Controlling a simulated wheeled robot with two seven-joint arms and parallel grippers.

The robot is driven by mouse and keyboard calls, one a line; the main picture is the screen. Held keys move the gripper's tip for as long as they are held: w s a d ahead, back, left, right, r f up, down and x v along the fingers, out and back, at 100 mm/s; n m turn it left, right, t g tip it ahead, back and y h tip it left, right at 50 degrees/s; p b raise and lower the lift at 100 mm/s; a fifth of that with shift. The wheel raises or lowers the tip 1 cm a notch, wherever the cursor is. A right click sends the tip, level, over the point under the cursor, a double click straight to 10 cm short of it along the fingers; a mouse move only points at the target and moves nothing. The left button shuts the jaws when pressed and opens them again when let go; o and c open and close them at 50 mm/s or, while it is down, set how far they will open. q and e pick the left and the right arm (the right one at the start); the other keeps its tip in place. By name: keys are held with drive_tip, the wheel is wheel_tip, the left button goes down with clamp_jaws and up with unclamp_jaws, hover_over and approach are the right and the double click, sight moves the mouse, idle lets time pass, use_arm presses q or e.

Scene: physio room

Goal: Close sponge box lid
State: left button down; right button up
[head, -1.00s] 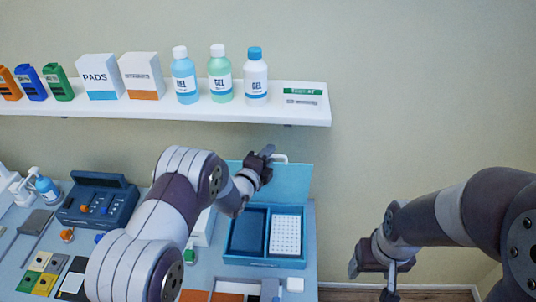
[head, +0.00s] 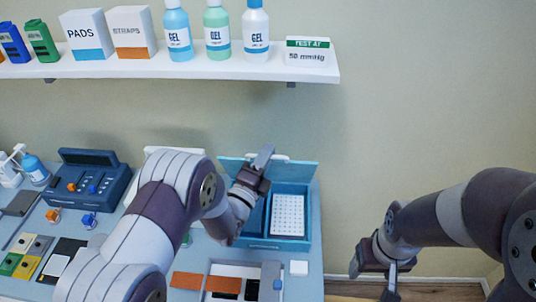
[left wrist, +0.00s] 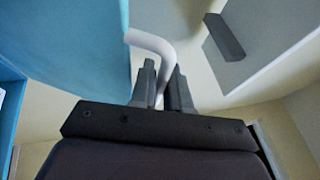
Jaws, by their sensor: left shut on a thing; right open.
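The blue sponge box (head: 272,243) stands on the table, with its lid (head: 300,172) hinged up at the back and open. The lid fills the left of the left wrist view (left wrist: 75,45). A white bent handle (left wrist: 152,42) is on the lid's edge; part of it shows in the head view (head: 281,157). My left gripper (head: 264,157) is above the box at the lid's top edge, its fingers (left wrist: 163,88) shut on the handle. My left arm hides part of the box's left side. My right gripper (head: 372,278) is open and empty, right of the table.
A white shelf (head: 200,72) with bottles and boxes runs along the wall above. A dark blue case (head: 95,195) stands left on the table. Right of the table is free room.

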use_arm(q)
drive_tip(key=s+f+b, duration=0.3)
drive_tip(key=s, duration=0.2)
drive_tip(key=shift+f, duration=0.25)
use_arm(e)
drive_tip(key=shift+f, duration=2.2)
use_arm(q)
drive_tip(key=c, duration=1.5)
unclamp_jaws()
drive_tip(key=shift+o, duration=0.2)
drive_tip(key=b+v, duration=0.3)
drive_tip(key=v, duration=0.9)
drive_tip(key=shift+s+a+b, duration=0.2)
drive_tip(key=shift+s+b, duration=0.1)
drive_tip(key=shift+b, duration=0.05)
use_arm(e)
wheel_tip(320, 180, down, 4)
drive_tip(key=shift+r, duration=0.25)
